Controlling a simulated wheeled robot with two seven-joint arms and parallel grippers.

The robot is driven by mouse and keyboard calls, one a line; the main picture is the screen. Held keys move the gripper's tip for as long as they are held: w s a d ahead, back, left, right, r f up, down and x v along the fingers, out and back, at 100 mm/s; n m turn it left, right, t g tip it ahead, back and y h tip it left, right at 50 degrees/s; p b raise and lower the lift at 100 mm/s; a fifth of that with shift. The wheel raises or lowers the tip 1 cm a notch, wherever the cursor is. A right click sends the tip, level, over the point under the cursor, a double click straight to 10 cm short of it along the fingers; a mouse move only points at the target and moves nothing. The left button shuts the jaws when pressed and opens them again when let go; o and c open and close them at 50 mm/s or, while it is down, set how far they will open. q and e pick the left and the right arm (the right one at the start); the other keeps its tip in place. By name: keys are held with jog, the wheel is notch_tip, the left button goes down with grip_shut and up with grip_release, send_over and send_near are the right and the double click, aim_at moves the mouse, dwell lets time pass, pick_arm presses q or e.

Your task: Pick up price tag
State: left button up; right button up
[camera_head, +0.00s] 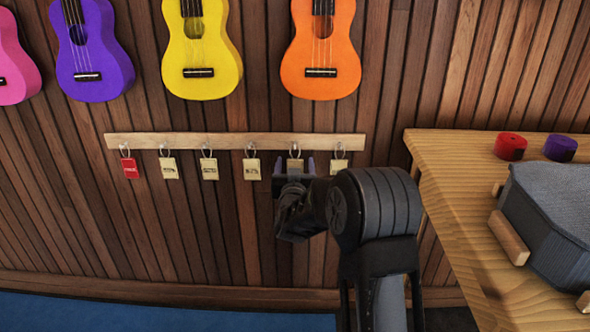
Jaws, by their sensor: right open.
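Several price tags hang by small rings from a light wooden rail (235,140) on the slatted wall. The leftmost is a red tag (130,168). The others are cream, including a cream tag (168,168), another cream tag (252,169) and the rightmost cream tag (338,167). My right gripper (294,165) is open, with its two fingers on either side of the second tag from the right (295,163). That tag is partly hidden by my gripper, and I cannot tell whether the fingers touch it. My left gripper is not in view.
Pink, purple, yellow (202,60) and orange ukuleles (320,65) hang above the rail. A wooden table (450,190) at the right holds a red roll (510,147), a purple roll (560,148) and a grey padded block (550,215). The wall below the rail is clear.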

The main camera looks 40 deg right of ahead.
jog(key=shift+c, duration=0.5)
jog(key=c, duration=1.3)
jog(key=shift+r, duration=0.2)
jog(key=shift+r+p, duration=0.4)
jog(key=shift+r, duration=0.2)
jog(key=p+v, duration=0.2)
jog(key=v, duration=1.6)
jog(key=shift+a+p, duration=0.1)
jog(key=shift+p, duration=0.25)
